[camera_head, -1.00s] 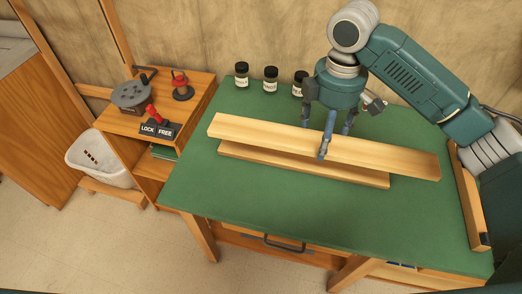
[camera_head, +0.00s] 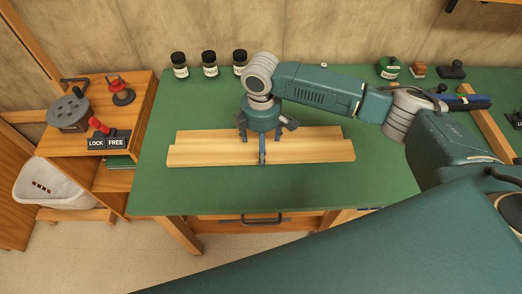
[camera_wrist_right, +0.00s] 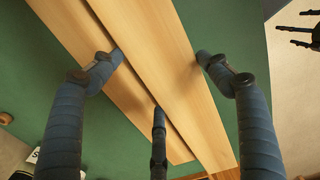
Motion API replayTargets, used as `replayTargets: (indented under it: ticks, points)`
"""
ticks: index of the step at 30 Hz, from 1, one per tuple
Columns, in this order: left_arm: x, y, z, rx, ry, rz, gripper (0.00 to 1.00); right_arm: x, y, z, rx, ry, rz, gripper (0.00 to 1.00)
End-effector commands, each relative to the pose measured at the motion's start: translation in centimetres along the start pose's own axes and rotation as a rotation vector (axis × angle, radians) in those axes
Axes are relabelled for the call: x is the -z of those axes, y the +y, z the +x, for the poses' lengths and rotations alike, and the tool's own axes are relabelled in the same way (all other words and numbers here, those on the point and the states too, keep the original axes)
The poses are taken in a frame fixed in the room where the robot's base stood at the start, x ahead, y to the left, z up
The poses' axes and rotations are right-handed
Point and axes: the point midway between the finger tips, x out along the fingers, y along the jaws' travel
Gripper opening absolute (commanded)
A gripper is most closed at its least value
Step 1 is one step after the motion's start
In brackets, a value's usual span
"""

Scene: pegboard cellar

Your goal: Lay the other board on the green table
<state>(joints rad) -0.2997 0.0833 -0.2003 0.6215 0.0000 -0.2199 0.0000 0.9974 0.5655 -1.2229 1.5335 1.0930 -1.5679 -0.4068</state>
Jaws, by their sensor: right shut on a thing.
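Two long pale wooden boards lie parallel over the green table (camera_head: 210,195). My right gripper (camera_head: 262,145) is shut on the front board (camera_head: 205,155), near its middle. That board looks slightly longer and hides the front edge of the rear board (camera_head: 205,136). In the right wrist view, the right gripper's fingers (camera_wrist_right: 160,85) straddle the held board (camera_wrist_right: 195,110), with the other board (camera_wrist_right: 85,45) beside it along a dark gap. I cannot tell whether the held board touches the table. Black spread fingers, apparently my left gripper (camera_wrist_right: 297,30), show at the upper right, empty.
Several dark jars, one of them (camera_head: 210,64), stand at the table's back left. A stamp (camera_head: 452,69) and a green-topped jar (camera_head: 389,68) stand back right, near a wooden rail (camera_head: 487,125). A shelf unit (camera_head: 137,100) stands left. Green surface is clear in front.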

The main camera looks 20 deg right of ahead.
Motion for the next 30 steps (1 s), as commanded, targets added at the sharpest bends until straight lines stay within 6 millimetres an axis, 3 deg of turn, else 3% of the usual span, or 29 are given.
replayTargets:
  ticks: [10, 22, 23, 24, 30]
  points:
    - [0.0, -0.1, -0.6, 0.001, -0.001, -0.002, 0.95, 0.1, 0.0, 4.1, 0.000, 0.001, 0.000, 0.35]
    - [0.1, 0.4, -0.5, -0.005, -0.001, -0.003, 0.95, 0.1, 0.0, 4.6, -0.001, 0.002, -0.001, 0.35]
    - [0.1, 0.5, -0.5, -0.005, -0.001, -0.003, 0.95, 0.1, 0.0, 4.7, 0.000, 0.001, -0.001, 0.78]
    - [0.1, 0.5, -0.5, -0.005, -0.001, -0.003, 0.95, 0.1, 0.0, 4.7, -0.001, 0.001, -0.001, 0.84]
    - [0.0, 0.5, -0.5, -0.005, -0.001, -0.002, 0.95, 0.0, 0.0, 4.7, 0.000, 0.001, -0.001, 0.84]
